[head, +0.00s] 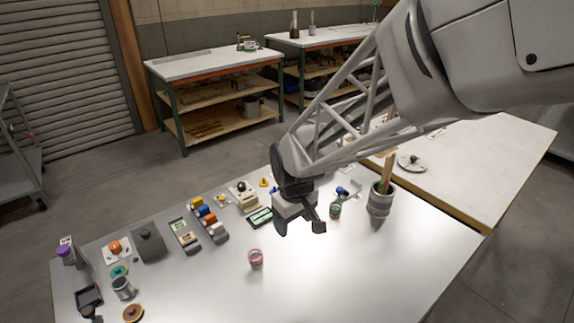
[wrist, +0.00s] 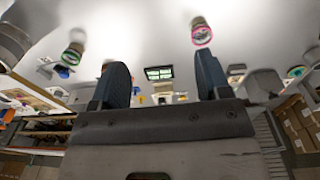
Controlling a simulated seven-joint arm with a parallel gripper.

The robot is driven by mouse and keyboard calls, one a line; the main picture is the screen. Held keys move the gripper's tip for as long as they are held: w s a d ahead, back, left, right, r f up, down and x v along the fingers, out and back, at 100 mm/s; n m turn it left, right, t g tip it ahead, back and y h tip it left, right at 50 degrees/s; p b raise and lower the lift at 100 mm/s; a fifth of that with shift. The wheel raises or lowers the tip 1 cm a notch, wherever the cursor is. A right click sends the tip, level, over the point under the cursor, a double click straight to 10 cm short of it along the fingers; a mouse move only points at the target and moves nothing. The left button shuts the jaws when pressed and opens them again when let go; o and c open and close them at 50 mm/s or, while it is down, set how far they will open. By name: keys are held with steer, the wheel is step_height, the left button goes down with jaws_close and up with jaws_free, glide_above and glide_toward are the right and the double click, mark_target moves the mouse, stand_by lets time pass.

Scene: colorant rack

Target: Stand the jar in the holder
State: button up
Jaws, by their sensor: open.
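A small clear jar with a pink-red rim (head: 256,259) stands upright on the bare front part of the table; it also shows at the top of the wrist view (wrist: 201,32). A similar jar with a green rim (head: 335,208) stands right of my gripper and shows in the wrist view (wrist: 73,52). My gripper (head: 302,228) is open and empty above the table, between and behind these two jars; its two dark fingers (wrist: 160,68) are spread apart in the wrist view. I cannot tell which piece is the holder.
A dark tray with pale green panels (head: 260,217) lies just left of my gripper. A grey pot with sticks (head: 380,203) stands at the right. Blocks (head: 205,215), a dark grey box (head: 149,242) and a purple-topped container (head: 67,250) crowd the left. The front-right table (head: 370,275) is clear.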

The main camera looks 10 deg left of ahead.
mark_target(254, 255)
steer(key=w+a+f+n, duration=0.1)
steer(key=a+f+n, duration=0.2)
steer(key=a+f, duration=0.6)
steer(key=shift+a+g, duration=0.3)
steer(key=shift+a, duration=0.9)
steer(key=shift+w, duration=0.1)
steer(key=shift+f, duration=1.3)
steer(key=shift+d+f, duration=0.1)
steer(key=shift+f, duration=2.5)
steer(key=shift+c, duration=0.4)
steer(key=c, duration=1)
